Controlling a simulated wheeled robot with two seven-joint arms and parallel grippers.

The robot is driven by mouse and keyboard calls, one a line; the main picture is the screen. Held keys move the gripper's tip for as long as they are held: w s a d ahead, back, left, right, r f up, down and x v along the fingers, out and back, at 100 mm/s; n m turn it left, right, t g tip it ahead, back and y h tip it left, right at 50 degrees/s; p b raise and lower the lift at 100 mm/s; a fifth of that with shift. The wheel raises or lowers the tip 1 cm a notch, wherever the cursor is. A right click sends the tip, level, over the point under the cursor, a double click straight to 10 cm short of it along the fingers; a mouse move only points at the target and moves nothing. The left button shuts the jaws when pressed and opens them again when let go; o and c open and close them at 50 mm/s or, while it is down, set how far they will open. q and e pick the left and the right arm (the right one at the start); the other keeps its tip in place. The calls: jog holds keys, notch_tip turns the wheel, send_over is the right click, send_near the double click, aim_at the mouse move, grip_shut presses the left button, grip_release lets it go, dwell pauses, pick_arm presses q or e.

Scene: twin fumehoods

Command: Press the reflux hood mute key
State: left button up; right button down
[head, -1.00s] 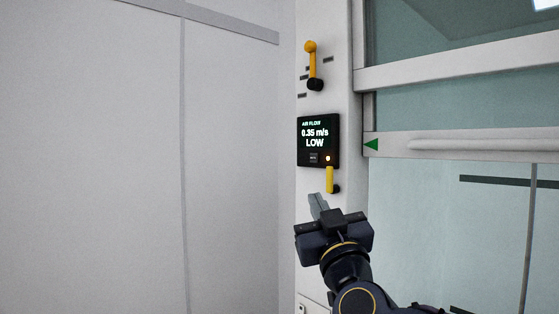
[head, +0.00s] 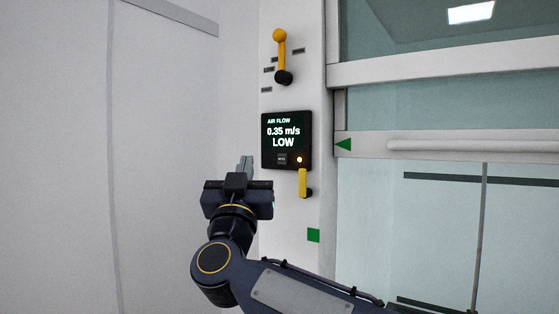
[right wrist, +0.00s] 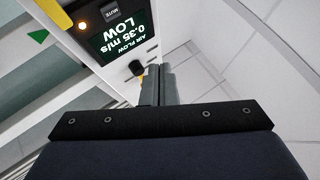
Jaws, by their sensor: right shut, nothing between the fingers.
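The airflow monitor (head: 287,140) is a dark panel on the white hood post, reading "AIR FLOW 0.35 m/s LOW". Its mute key (head: 282,159) is a small dark grey key at the panel's lower edge, left of a glowing orange lamp (head: 300,160). In the right wrist view the monitor shows upside down, with the key marked "MUTE" (right wrist: 109,10) near the top edge. My right gripper (head: 246,163) is shut and empty. In the head view its fingertips are left of the panel's lower part, apart from the key in the picture. My left gripper is not in view.
A yellow-handled valve (head: 281,55) is above the monitor and another yellow handle (head: 303,183) is just below it. A plain white wall (head: 60,150) is at left.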

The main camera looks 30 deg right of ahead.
aim_at(282, 159)
jog(key=shift+w+d, duration=0.5)
jog(key=shift+d, duration=0.8)
jog(key=shift+w+d, duration=0.5)
jog(key=shift+d, duration=0.8)
jog(key=shift+w+d, duration=0.5)
jog(key=shift+d, duration=0.8)
jog(key=shift+d, duration=0.1)
jog(key=shift+w+d, duration=0.15)
jog(key=shift+d, duration=0.15)
jog(key=shift+w+d, duration=0.15)
jog(key=shift+d, duration=0.15)
jog(key=shift+a, duration=0.15)
jog(key=shift+s+a, duration=0.3)
jog(key=shift+a, duration=0.25)
